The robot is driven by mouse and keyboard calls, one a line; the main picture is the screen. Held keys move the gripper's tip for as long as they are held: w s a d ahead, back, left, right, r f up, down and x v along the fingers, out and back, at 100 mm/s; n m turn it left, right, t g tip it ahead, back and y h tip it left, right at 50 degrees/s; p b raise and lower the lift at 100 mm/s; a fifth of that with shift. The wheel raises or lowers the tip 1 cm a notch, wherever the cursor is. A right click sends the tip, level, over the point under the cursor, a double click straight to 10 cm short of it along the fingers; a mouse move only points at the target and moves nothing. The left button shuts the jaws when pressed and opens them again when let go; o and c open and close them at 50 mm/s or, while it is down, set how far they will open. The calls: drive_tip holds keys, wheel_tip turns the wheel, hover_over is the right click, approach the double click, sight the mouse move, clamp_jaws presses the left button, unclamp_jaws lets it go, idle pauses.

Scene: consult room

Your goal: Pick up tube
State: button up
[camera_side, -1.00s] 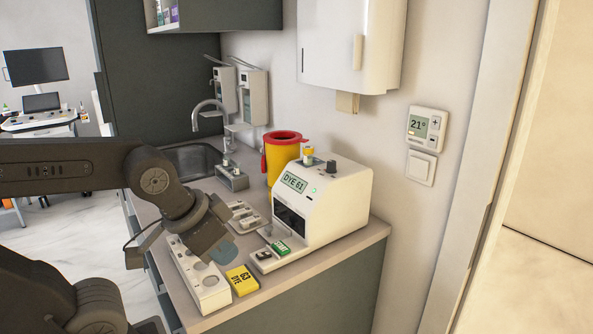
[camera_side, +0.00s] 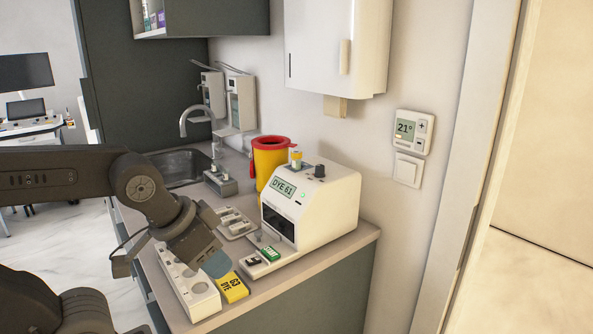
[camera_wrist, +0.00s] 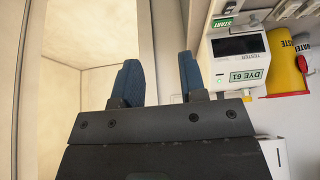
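A small tube-like piece with a yellow band (camera_side: 296,157) stands upright in a grey socket on top of the white tester (camera_side: 330,205); it is too small to tell whether it is the tube. The tester's display reads DYE 61; it also shows in the wrist view (camera_wrist: 240,62). My gripper (camera_side: 214,263) hangs over the front of the counter, left of the tester and low above the white block with round holes (camera_side: 200,295). In the wrist view its two blue fingers (camera_wrist: 158,75) stand apart with nothing between them.
A yellow DYE 63 box (camera_side: 232,287) lies just right of my gripper. A green START button (camera_side: 270,254) is on the tester's front ledge. Behind are a grey tray (camera_side: 236,224), a small grey rack (camera_side: 220,183), a red-rimmed yellow bin (camera_side: 268,160) and a sink (camera_side: 180,167).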

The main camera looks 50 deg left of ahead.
drive_tip(key=o, duration=0.4)
drive_tip(key=w+a+r+n+y, duration=0.1)
drive_tip(key=w+a+r+n, duration=0.15)
drive_tip(key=w+r, duration=0.45)
drive_tip(key=w+a+r+n+y, duration=0.15)
drive_tip(key=w+a+r, duration=0.3)
drive_tip(key=w, duration=0.45)
drive_tip(key=n+g+y, duration=0.2)
drive_tip(key=n+y, duration=0.1)
drive_tip(key=n, duration=0.4)
approach(296, 152)
drive_tip(key=shift+h, duration=0.25)
drive_tip(key=x, duration=0.6)
drive_tip(key=shift+w+d, duration=0.1)
drive_tip(key=shift+w, duration=0.25)
drive_tip(key=shift+s+a+x, duration=0.1)
drive_tip(key=shift+s+x, duration=0.1)
drive_tip(key=shift+x, duration=1.1)
drive_tip(key=shift+s+a+x, duration=0.1)
drive_tip(key=shift+s+x, duration=0.1)
drive_tip(key=shift+x, duration=1.05)
